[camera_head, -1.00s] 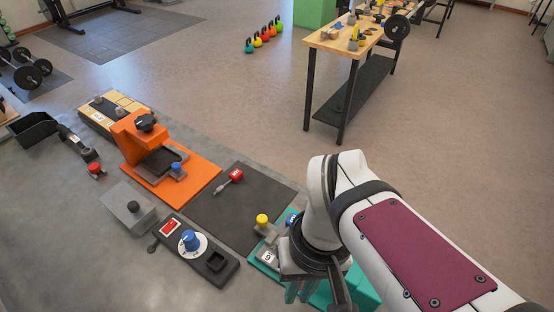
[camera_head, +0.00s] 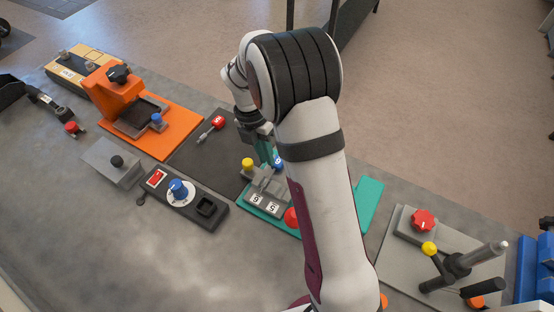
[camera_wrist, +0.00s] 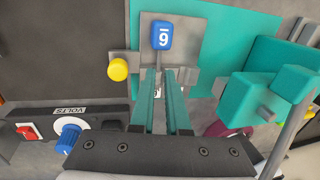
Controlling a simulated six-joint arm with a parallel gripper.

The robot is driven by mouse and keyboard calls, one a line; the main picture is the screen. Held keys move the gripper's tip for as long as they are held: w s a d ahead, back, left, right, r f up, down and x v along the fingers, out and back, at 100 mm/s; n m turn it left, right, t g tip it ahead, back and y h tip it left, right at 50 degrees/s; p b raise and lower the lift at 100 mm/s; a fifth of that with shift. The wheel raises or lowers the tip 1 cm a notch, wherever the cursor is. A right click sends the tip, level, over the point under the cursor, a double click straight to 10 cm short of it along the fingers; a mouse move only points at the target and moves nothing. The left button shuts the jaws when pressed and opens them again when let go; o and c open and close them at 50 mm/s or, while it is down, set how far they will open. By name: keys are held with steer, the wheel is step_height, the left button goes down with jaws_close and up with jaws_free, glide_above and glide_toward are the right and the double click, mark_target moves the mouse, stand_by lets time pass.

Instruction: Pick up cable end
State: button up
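I cannot pick out a cable end with certainty. A blue tag marked with a digit (camera_wrist: 162,35) sits on a grey metal fixture (camera_wrist: 188,62); a thin grey strip runs from it toward my fingertips. The tag also shows in the head view (camera_head: 279,163). My gripper (camera_wrist: 162,72) has teal fingers pointing at the fixture just below the tag. A narrow gap shows between the fingers, with part of the fixture visible through it. It seems open, with nothing clearly held. In the head view my gripper (camera_head: 272,152) is over the teal board (camera_head: 370,196).
A yellow knob (camera_wrist: 118,69) is left of the fingers. Teal blocks (camera_wrist: 275,85) stand at the right. A black panel with a blue dial (camera_head: 178,187), a red-handled piece on a dark mat (camera_head: 217,122), and an orange station (camera_head: 112,92) lie to the left.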

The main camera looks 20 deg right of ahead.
steer(key=f, duration=0.4)
steer(key=s+f, duration=0.1)
steer(key=f, duration=0.1)
steer(key=shift+d, duration=0.3)
steer(key=shift+w+r, duration=0.1)
jaws_close()
step_height(320, 180, up, 10)
step_height(320, 180, up, 7)
steer(key=m+y, duration=0.2)
steer(key=m, duration=1.1)
glide_above(271, 174)
steer(key=s, duration=0.1)
steer(key=s+r+m+t+y, duration=0.1)
steer(key=s+r+m, duration=0.2)
steer(key=r+m, duration=0.5)
steer(key=m, duration=0.6)
steer(key=shift+s+r+t+y, duration=0.15)
steer(key=shift+r+t+y, duration=0.15)
steer(key=shift+y, duration=0.1)
